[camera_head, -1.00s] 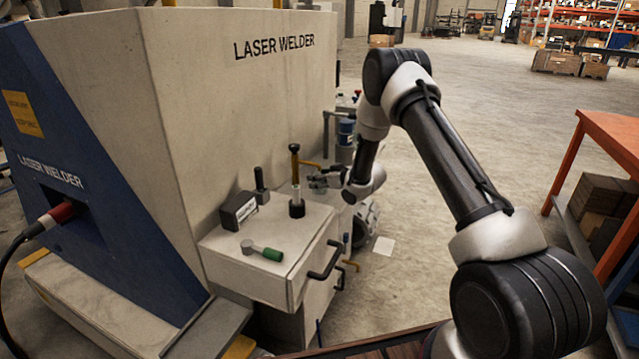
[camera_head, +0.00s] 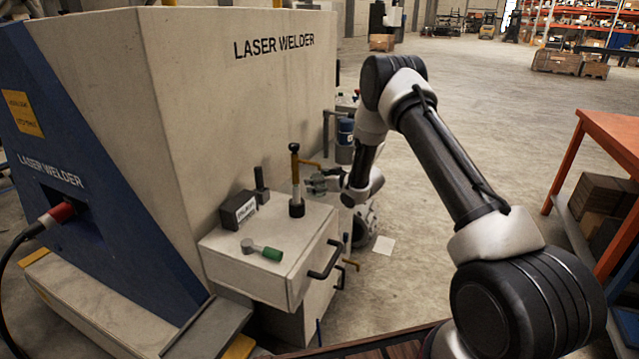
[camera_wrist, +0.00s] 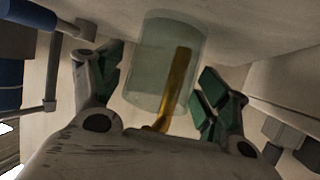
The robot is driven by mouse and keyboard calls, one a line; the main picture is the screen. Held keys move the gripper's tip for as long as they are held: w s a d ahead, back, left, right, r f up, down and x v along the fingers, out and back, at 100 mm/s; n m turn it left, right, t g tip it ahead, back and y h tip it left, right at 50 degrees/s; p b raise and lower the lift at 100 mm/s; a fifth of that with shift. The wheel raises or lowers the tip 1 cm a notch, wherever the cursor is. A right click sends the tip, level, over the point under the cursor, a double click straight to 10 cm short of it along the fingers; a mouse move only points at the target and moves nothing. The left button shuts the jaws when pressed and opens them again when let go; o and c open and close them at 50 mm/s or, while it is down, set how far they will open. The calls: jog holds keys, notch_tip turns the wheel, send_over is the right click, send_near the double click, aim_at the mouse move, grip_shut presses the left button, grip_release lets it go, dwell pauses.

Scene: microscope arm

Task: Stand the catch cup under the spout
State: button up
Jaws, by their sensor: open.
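The catch cup (camera_wrist: 146,62) is a clear, greenish cylinder in the wrist view, between the two green-padded fingers of my gripper (camera_wrist: 158,92). The fingers are apart, with a gap showing on each side of the cup. The brass-coloured spout (camera_wrist: 180,82) overlaps the cup in this view; I cannot tell whether it is in front of it or seen through it.
The cabinet top (camera_head: 228,262) carries a dark labelled block (camera_head: 238,211) and a green-handled tool (camera_head: 268,253). The laser welder (camera_head: 250,100) walls off the left. A blue canister (camera_head: 346,130) stands behind my gripper. Open floor lies to the right, before an orange table (camera_head: 612,130).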

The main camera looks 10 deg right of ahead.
jog(key=v, duration=1.2)
jog(key=s+d+r+m+g+h, duration=0.1)
jog(key=s+d+r+h, duration=0.3)
jog(key=r, duration=0.6)
jog(key=s+d+r+m+g+h, duration=0.15)
jog(key=s+d+r, duration=0.4)
jog(key=r, duration=0.55)
jog(key=s+d+r+m+g+h, duration=0.1)
jog(key=s+r, duration=0.3)
jog(key=s, duration=0.7)
jog(key=s+d+r+m+g+h, duration=0.1)
jog(key=s+r+m+h, duration=0.15)
jog(key=s, duration=0.85)
jog(key=s+a+g+y, duration=0.2)
jog(key=s, duration=1.3)
jog(key=shift+s+a+g, duration=0.25)
jog(key=shift+s+g, duration=0.1)
jog(key=shift+r, duration=0.1)
